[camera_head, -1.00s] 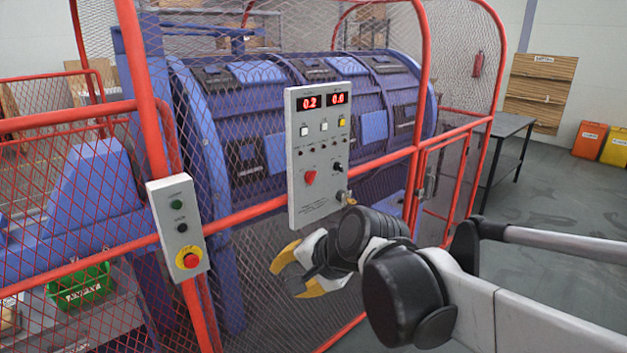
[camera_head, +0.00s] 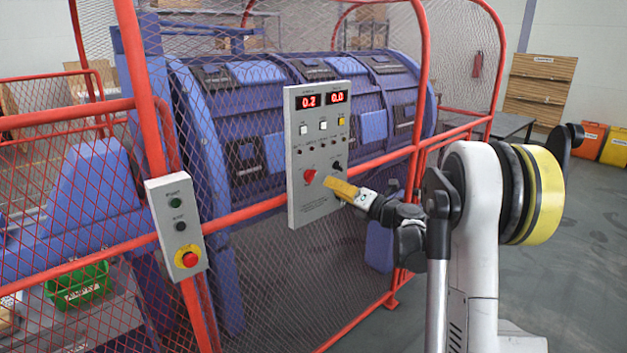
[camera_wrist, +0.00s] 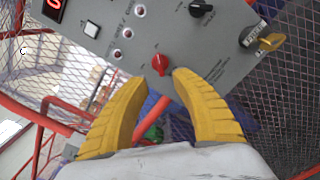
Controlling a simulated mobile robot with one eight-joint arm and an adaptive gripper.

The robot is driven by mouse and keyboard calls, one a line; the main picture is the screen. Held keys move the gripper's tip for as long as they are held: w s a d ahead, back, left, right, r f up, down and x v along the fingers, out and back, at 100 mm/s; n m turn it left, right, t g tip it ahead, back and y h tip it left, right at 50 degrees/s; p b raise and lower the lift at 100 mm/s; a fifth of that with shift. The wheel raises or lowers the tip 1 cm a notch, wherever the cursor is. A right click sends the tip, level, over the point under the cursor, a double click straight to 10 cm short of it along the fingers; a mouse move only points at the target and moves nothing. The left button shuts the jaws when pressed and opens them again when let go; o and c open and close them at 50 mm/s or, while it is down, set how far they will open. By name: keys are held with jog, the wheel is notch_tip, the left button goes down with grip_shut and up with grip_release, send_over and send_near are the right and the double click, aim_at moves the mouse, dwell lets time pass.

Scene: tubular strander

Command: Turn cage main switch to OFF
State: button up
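The grey control panel (camera_head: 318,205) hangs on the red cage frame and carries a red rotary switch (camera_head: 309,176) on its lower left. The red switch also shows in the wrist view (camera_wrist: 160,63), with its pointed end downward in that picture; its labels are too small to read. My gripper (camera_head: 341,188) is in front of the panel, to the right of the red switch in the head view. In the wrist view its two yellow fingers (camera_wrist: 159,78) are apart, with the red switch just beyond the gap between their tips. Nothing is held.
A black knob (camera_head: 337,165) is on the panel; a yellow-handled key or lock (camera_wrist: 270,42) shows in the wrist view. A grey box with a red stop button (camera_head: 190,259) is at left. Mesh and red rails surround the panel; open floor (camera_head: 585,235) lies at right.

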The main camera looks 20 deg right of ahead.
aim_at(313, 177)
jog(key=b+x, duration=0.1)
jog(key=x, duration=0.7)
jog(key=shift+w+b, duration=0.35)
jog(key=shift+b, duration=0.05)
jog(key=shift+a, duration=0.15)
jog(key=shift+c, duration=0.2)
grip_shut()
